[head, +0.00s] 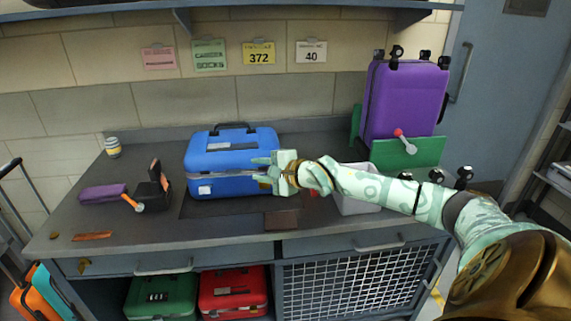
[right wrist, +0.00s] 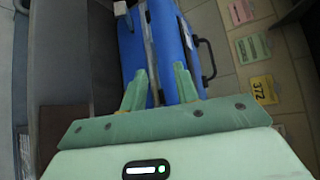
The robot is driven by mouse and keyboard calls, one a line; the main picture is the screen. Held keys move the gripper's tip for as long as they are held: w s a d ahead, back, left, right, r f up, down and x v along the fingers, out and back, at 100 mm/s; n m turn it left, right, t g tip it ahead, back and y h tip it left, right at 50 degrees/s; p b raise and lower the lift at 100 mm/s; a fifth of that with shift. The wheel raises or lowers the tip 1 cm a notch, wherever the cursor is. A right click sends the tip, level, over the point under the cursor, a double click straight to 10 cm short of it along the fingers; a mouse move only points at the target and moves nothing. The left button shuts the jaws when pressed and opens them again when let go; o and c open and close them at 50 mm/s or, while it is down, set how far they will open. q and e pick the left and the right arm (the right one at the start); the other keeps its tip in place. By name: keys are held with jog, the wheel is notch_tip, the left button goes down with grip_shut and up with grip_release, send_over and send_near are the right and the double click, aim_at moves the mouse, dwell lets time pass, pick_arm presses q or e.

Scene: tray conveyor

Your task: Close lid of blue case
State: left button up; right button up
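The blue case (head: 226,183) lies flat on the dark counter, with its black handle at the back. Its lid (head: 215,143) is down over the base; I cannot tell whether it is fully shut. In the right wrist view, a grey seam runs between the blue lid (right wrist: 168,28) and the base (right wrist: 131,52). My right gripper (head: 260,170) is at the front right corner of the case, with its fingers apart and nothing visibly held. In the right wrist view, the fingertips (right wrist: 157,75) overlap the case; contact is unclear. My left gripper is not in view.
A purple suitcase (head: 402,100) stands at the right, behind a white bin (head: 357,204) partly hidden by my arm. A purple pouch (head: 102,194) and an open dark box (head: 152,190) lie at the left. Green (head: 160,297) and red (head: 232,291) cases sit below the counter.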

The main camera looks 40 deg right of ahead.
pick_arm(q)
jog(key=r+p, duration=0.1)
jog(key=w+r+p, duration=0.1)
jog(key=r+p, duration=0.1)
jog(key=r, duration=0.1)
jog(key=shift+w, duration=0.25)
pick_arm(e)
jog(key=v, duration=0.7)
jog(key=shift+s, duration=0.4)
